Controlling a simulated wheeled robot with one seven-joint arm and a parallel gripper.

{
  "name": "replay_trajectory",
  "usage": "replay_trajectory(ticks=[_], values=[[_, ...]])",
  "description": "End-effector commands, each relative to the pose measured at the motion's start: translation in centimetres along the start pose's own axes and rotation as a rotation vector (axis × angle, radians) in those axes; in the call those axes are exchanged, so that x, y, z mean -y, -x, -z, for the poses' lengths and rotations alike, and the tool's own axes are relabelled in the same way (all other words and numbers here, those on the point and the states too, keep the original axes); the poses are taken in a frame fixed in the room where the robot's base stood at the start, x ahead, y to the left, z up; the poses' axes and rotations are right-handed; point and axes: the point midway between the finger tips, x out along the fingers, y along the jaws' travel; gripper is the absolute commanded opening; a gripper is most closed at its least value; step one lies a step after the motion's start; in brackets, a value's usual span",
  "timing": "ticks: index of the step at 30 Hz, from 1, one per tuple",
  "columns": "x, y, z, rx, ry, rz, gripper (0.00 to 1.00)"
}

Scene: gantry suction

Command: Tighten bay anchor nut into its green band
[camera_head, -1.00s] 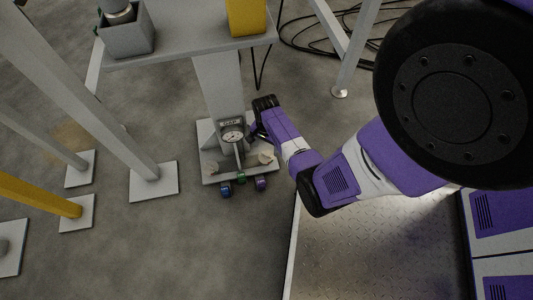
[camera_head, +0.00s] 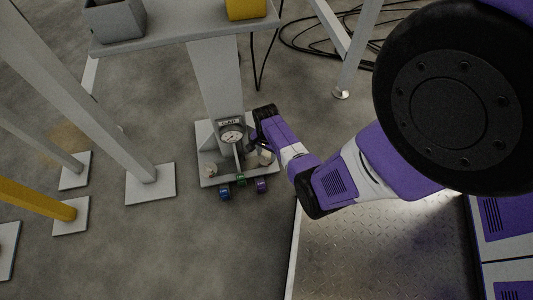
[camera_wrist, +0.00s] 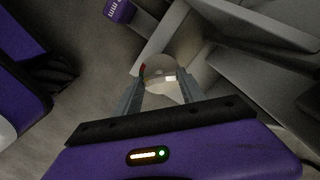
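In the wrist view a pale, glossy round piece (camera_wrist: 160,75), which looks like the anchor nut, sits between the two fingers of my gripper (camera_wrist: 160,88). The fingers lie close along both its sides; I cannot tell if they press on it. A small red mark shows at its left edge. In the head view my gripper (camera_head: 264,146) is low at the right side of a grey foot plate (camera_head: 207,134), and its fingers are hard to make out. I cannot make out the nut's green band.
A grey column (camera_head: 216,75) rises behind the gauge to a shelf with a grey box (camera_head: 118,20) and yellow block (camera_head: 247,8). Cables (camera_head: 300,40) lie behind; open floor is in front.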

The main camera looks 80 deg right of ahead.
Motion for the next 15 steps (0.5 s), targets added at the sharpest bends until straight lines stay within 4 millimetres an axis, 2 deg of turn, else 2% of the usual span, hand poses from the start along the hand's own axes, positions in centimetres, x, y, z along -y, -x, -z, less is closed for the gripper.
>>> replay_trajectory(ticks=[2,8,15], values=[[-0.01,0.0,0.0,0.0,0.0,0.0,0.07],[0.06,0.43,-0.04,0.001,-0.083,-0.001,0.07],[-0.01,0.05,-0.03,0.0,-0.191,-0.001,0.07]])
